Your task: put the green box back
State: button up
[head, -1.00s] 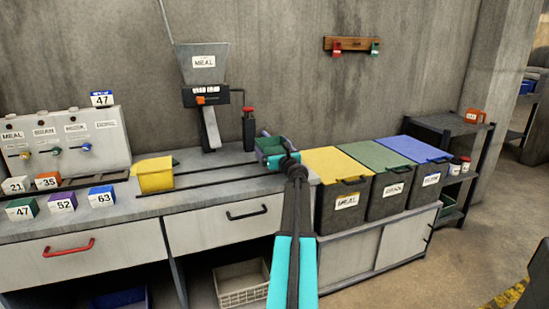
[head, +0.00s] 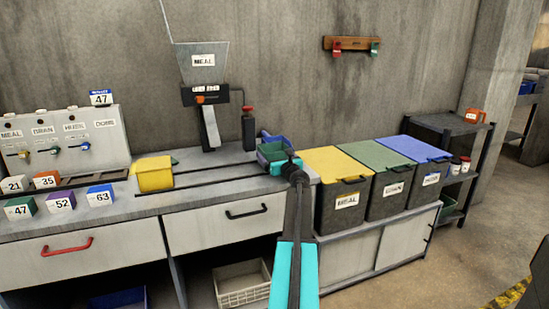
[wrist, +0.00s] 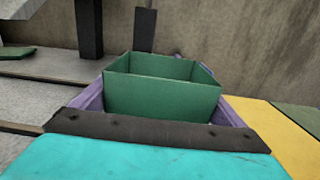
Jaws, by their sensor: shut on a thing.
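The green box (head: 272,153) is open-topped and shows at the right end of the counter, left of the yellow-lidded bin. In the wrist view the green box (wrist: 160,95) is upright and fills the middle, with its front wall facing me. My gripper (head: 277,148) is shut on it. Purple strips run along both sides of the box in the wrist view and look like my fingers. I cannot tell whether the box touches the counter. The inside bottom of the box is hidden.
A yellow box (head: 154,175) stands on the counter (head: 215,178) near dark rails. The MEAL hopper (head: 202,62) is behind. Lidded bins, yellow (head: 337,162), green (head: 376,155) and blue (head: 415,148), stand to the right. Several numbered boxes sit at the left. A wall rack (head: 352,44) holds small tags.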

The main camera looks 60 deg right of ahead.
jog(key=shift+f, duration=0.1)
dwell(0.3)
jog(key=o, duration=1.8)
jog(key=shift+c, duration=0.2)
jog(key=shift+v, duration=6.05)
jog(key=shift+r+p, duration=0.2)
jog(key=shift+p, duration=0.15)
